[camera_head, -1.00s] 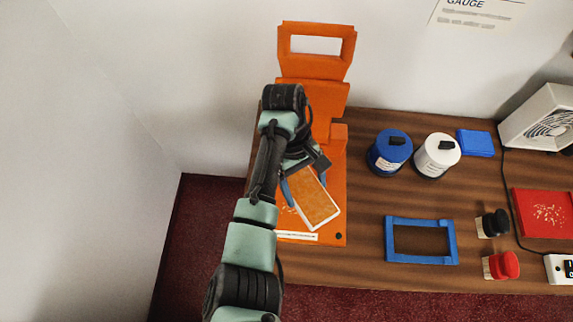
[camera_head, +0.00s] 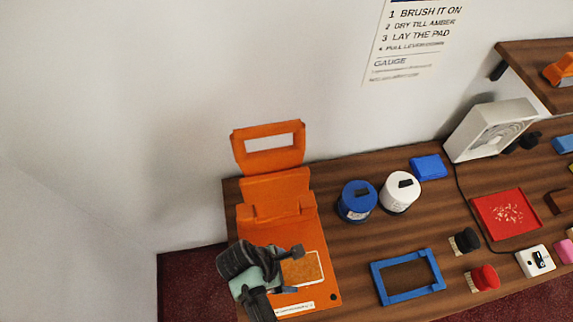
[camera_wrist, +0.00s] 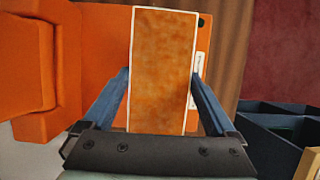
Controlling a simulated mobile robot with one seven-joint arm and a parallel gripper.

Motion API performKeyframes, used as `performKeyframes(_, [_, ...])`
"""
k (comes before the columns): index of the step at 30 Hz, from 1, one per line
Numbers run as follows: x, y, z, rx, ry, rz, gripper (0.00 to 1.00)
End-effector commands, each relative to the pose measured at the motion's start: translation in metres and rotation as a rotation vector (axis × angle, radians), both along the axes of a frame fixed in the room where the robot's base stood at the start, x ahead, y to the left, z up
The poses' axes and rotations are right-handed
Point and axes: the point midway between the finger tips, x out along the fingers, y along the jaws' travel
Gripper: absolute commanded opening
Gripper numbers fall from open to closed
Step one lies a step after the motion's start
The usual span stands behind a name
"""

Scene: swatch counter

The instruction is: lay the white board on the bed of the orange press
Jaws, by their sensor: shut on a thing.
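The white board (camera_wrist: 163,70) has a mottled amber face with a thin pale border. In the wrist view it lies between the two blue fingers of my gripper (camera_wrist: 161,88), which is shut on it. In the head view the board (camera_head: 303,268) shows over the bed (camera_head: 325,291) of the orange press, partly hidden by my wrist. I cannot tell whether it touches the bed. The orange press (camera_head: 275,188) stands at the left end of the counter with its lid and handle frame raised.
A blue jar (camera_head: 357,203) and a white jar (camera_head: 399,194) stand right of the press. A blue frame (camera_head: 376,285) lies in front of them. A black-knobbed brush (camera_head: 465,241), a red-knobbed one (camera_head: 483,278), a red tray (camera_head: 505,215) and a fan (camera_head: 490,130) are further right.

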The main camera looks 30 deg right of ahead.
Motion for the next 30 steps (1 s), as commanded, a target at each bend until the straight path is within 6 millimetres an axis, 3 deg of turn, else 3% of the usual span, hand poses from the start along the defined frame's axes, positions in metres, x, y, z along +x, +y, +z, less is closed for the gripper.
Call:
performKeyframes(19, [0.0,0.0,-0.06,-0.001,0.001,-0.001,0.26])
performKeyframes(30, [0.001,0.0,-0.068,-0.001,-0.001,-0.001,0.26])
